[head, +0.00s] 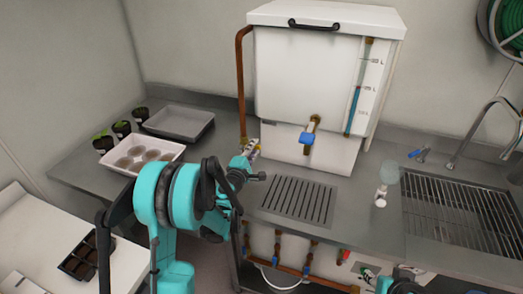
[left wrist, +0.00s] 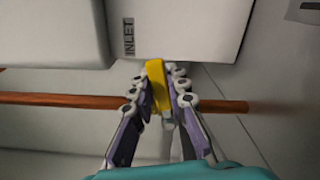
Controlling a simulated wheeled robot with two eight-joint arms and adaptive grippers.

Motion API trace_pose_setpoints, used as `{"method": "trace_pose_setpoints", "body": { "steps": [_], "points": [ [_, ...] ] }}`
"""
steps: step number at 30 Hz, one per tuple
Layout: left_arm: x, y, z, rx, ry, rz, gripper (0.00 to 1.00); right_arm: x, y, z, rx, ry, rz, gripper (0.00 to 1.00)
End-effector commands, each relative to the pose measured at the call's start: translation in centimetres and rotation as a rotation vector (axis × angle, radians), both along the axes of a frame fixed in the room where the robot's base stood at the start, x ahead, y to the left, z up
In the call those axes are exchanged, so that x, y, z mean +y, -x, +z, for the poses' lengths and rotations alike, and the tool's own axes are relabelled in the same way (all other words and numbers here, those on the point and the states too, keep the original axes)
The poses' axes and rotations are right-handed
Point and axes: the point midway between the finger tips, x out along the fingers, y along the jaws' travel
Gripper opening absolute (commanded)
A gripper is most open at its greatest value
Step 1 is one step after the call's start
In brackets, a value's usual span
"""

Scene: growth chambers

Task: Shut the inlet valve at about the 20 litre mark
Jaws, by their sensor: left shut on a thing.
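The white tank (head: 290,75) stands on the steel bench, with a gauge strip (head: 355,95) on its front right. The blue column in the gauge reaches about the middle mark; the digits are too small to read surely. My left gripper (head: 252,149) is at the tank's lower left, by the copper inlet pipe (head: 240,90). In the left wrist view its fingers (left wrist: 160,88) are shut on the yellow inlet valve handle (left wrist: 157,85), under the INLET label (left wrist: 129,36). The copper pipe also runs behind the fingers there (left wrist: 60,100). My right gripper's fingers do not show.
A blue-handled tap (head: 308,137) sticks out from the tank front above a slotted drain (head: 298,200). Left are a white tray of pots (head: 170,150) and a grey tray (head: 180,122).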

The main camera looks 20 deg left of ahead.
Motion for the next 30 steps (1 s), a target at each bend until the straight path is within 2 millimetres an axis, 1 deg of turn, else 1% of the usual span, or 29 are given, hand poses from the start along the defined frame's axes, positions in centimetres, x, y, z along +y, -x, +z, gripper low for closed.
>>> {"method": "trace_pose_setpoints", "body": {
  "steps": [1, 3, 12, 22, 23, 24, 25, 30],
  "points": [
    [-0.5, 0.0, -0.5, -0.001, -0.033, -0.008, 0.0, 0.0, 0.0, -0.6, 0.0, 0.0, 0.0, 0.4],
    [-0.6, 0.0, -0.8, -0.003, -0.084, -0.009, 0.0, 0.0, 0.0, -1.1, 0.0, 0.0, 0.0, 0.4],
    [-0.6, 0.0, -1.7, -0.008, -0.267, -0.008, 0.0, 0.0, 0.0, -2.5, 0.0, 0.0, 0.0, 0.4],
    [-0.7, 0.1, -1.6, -0.009, -0.285, -0.008, 0.0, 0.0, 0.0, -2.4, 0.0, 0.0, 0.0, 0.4],
    [-0.7, 0.1, -1.6, -0.009, -0.285, -0.008, 0.22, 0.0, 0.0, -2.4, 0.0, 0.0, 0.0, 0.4],
    [-0.7, 0.1, -1.6, -0.009, -0.285, -0.008, 0.33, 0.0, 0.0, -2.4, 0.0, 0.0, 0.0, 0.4],
    [-0.7, 0.1, -1.6, -0.009, -0.284, -0.008, 0.37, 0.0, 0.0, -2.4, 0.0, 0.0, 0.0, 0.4],
    [-0.7, 0.0, -1.6, -0.009, -0.283, -0.008, 0.37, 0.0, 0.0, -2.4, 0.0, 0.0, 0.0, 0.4]
  ]
}}
